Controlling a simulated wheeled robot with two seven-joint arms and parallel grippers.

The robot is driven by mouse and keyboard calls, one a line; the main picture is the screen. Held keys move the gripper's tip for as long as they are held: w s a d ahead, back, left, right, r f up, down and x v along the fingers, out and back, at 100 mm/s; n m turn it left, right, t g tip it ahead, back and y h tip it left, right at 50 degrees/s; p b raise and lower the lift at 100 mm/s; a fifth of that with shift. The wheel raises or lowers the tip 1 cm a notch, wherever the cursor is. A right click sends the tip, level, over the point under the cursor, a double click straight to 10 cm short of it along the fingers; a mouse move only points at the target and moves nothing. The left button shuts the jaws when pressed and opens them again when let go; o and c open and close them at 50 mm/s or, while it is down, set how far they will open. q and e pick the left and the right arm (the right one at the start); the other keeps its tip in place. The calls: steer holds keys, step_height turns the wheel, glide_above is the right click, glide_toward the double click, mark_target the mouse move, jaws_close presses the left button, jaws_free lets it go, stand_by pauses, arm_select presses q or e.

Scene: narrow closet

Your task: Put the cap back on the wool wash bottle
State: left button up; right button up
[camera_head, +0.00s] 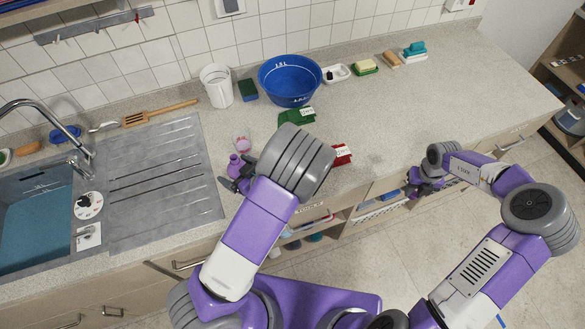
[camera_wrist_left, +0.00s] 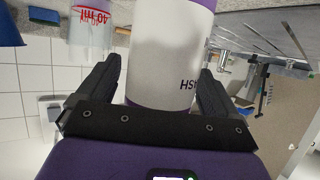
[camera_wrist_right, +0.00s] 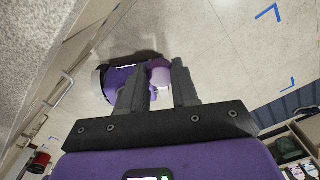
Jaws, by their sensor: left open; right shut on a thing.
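The wool wash bottle (camera_head: 235,164) stands on the counter right of the draining board, its purple neck showing in the head view. My left gripper (camera_head: 236,183) is open beside it. In the left wrist view the white and purple bottle (camera_wrist_left: 168,60) lies between the open fingers; I cannot tell whether they touch it. My right gripper (camera_head: 412,188) is off the counter's front edge, far right of the bottle. In the right wrist view it is shut on a small lilac cap (camera_wrist_right: 159,76), partly hidden by the fingers. The cap cannot be made out in the head view.
A green item (camera_head: 296,117) and a red item (camera_head: 342,155) with labels lie to the right, near my left arm. A blue basin (camera_head: 290,80) and white container (camera_head: 216,86) stand behind.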

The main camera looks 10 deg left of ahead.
arm_select(q)
steer(key=shift+w+a+f, duration=0.1)
steer(key=shift+a, duration=0.05)
steer(key=shift+c, duration=0.2)
steer(key=c, duration=1.2)
steer(key=shift+c, duration=0.2)
